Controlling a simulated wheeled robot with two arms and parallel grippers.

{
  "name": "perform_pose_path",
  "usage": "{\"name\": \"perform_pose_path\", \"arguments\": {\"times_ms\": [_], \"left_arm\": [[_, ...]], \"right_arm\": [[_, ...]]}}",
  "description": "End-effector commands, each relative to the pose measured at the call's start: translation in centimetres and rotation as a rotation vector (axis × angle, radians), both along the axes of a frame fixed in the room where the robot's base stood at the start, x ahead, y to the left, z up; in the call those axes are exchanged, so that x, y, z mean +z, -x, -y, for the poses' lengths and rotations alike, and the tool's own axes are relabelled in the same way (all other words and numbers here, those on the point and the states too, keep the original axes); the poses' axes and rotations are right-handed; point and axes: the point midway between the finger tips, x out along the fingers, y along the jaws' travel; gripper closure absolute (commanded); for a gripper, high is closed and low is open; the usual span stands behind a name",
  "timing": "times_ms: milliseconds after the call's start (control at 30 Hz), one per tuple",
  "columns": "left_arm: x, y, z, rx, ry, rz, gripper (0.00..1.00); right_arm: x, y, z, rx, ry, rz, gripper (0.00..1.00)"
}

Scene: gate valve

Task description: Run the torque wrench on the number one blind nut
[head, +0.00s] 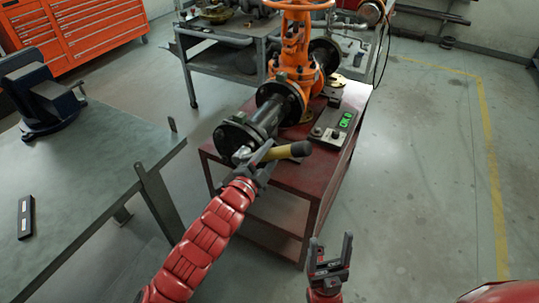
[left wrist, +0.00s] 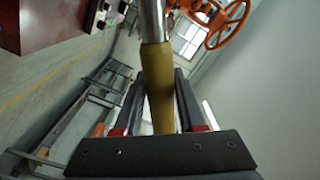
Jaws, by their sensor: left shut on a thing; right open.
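The torque wrench has a yellow grip (head: 288,151) and a shiny metal shaft (left wrist: 152,20). My left gripper (head: 266,160) is shut around the yellow grip, which also shows between the fingers (left wrist: 158,95) in the left wrist view. The metal end of the wrench is beside the black blind flange (head: 233,138) at the near end of the pipe. I cannot tell whether it sits on a nut, and the number one nut cannot be picked out. My right gripper (head: 331,259) is open and empty, low in front of the red cart (head: 285,172).
The orange gate valve (head: 296,60) stands on the cart. A grey box with a green display (head: 346,119) lies on the cart's right side. A workbench (head: 95,190) with a blue vise (head: 45,105) is at left. The floor at right is clear.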

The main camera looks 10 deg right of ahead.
Motion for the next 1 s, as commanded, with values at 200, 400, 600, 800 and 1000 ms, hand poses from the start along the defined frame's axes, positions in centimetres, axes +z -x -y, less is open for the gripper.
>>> {"name": "perform_pose_path", "arguments": {"times_ms": [200, 400, 600, 800, 1000], "left_arm": [[0.2, -0.6, 0.6, -0.002, 0.003, 0.006, 1.0], [0.1, -1.2, 1.1, -0.003, 0.003, 0.005, 1.0], [0.2, -1.8, 1.5, -0.004, 0.002, 0.006, 1.0], [0.3, -2.2, 1.8, -0.003, 0.003, 0.005, 1.0], [0.3, -2.2, 1.8, -0.003, 0.003, 0.005, 1.0]], "right_arm": [[-0.6, 0.0, 0.0, 0.0, 0.0, 0.0, 0.31], [-1.0, 0.0, 0.0, 0.0, 0.0, 0.0, 0.31], [-1.4, 0.0, 0.0, 0.0, 0.0, 0.0, 0.31], [-1.5, 0.0, 0.0, 0.0, 0.0, 0.0, 0.31], [-1.5, 0.0, 0.0, 0.0, 0.0, 0.0, 0.31]]}}
